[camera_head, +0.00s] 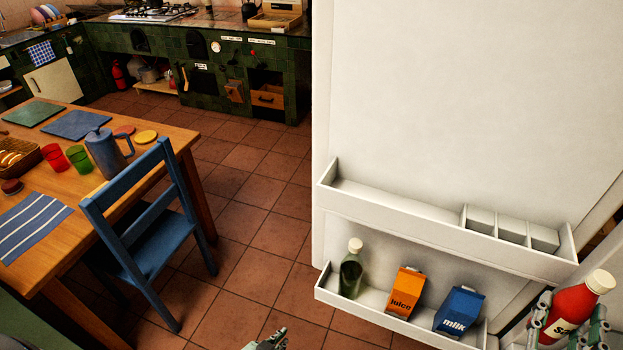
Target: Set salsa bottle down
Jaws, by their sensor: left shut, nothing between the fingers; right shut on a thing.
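The red salsa bottle (572,308) with a white cap is at the bottom right, tilted a little. My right gripper (568,330) is shut on it, with fingers on both sides of its body. The bottle is to the right of the white door's lower shelf (385,319). Its lower end is cut off by the picture's edge. My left gripper (270,342) shows only in part at the bottom edge, shut and empty, left of the door.
The lower shelf holds a green bottle (351,272), an orange juice carton (404,293) and a blue milk carton (459,311). The upper shelf (400,208) is empty, with small compartments at its right. A blue chair (160,240) stands by the wooden table (165,130). Tiled floor between is clear.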

